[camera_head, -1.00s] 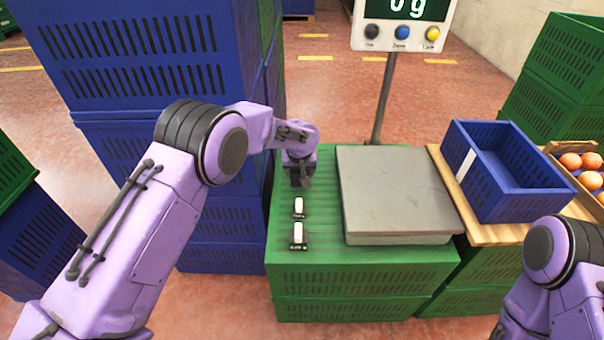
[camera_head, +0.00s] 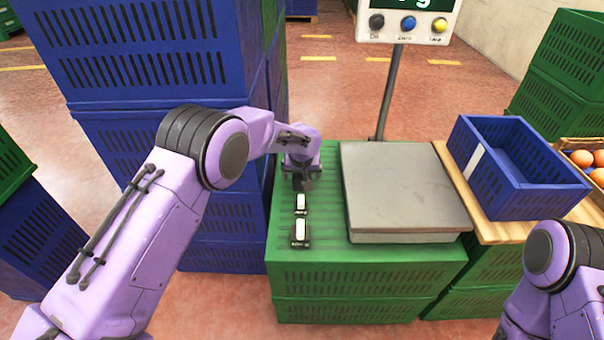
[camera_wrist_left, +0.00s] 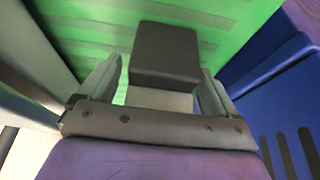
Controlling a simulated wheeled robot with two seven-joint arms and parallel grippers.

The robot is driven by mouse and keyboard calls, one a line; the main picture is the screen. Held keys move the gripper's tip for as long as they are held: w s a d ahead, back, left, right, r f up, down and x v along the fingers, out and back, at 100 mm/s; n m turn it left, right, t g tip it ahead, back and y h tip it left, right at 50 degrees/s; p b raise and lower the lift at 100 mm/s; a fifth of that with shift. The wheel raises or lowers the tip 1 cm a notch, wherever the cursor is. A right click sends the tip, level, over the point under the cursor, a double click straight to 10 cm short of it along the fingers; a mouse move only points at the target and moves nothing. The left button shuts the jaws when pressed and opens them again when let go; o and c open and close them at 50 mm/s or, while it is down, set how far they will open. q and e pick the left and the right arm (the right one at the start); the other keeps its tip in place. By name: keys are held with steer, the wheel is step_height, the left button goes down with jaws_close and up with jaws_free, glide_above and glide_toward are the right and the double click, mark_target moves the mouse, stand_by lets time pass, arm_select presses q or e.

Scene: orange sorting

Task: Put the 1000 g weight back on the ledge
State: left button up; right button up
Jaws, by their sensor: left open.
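My left gripper (camera_head: 302,184) is low over the far left part of the green crate top (camera_head: 322,222), the ledge left of the scale. In the left wrist view, its fingers (camera_wrist_left: 160,92) are spread apart on either side of a dark grey block with a paler lower part (camera_wrist_left: 165,55), which looks like a weight standing on the green surface. I cannot read its marking. Two white weights with dark bases, a smaller one (camera_head: 301,203) and a larger one (camera_head: 300,234), stand in line nearer me. My right gripper is out of view.
The scale's grey plate (camera_head: 400,190) is empty, with its display post (camera_head: 390,90) behind. Right of it, an empty blue crate (camera_head: 500,190) sits on a wooden board beside a box of oranges (camera_head: 582,158). Tall blue crates (camera_head: 150,60) stand close left of my left gripper.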

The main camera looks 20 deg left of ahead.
arm_select(q)
steer(key=p+v, duration=0.2)
steer(key=v, duration=1)
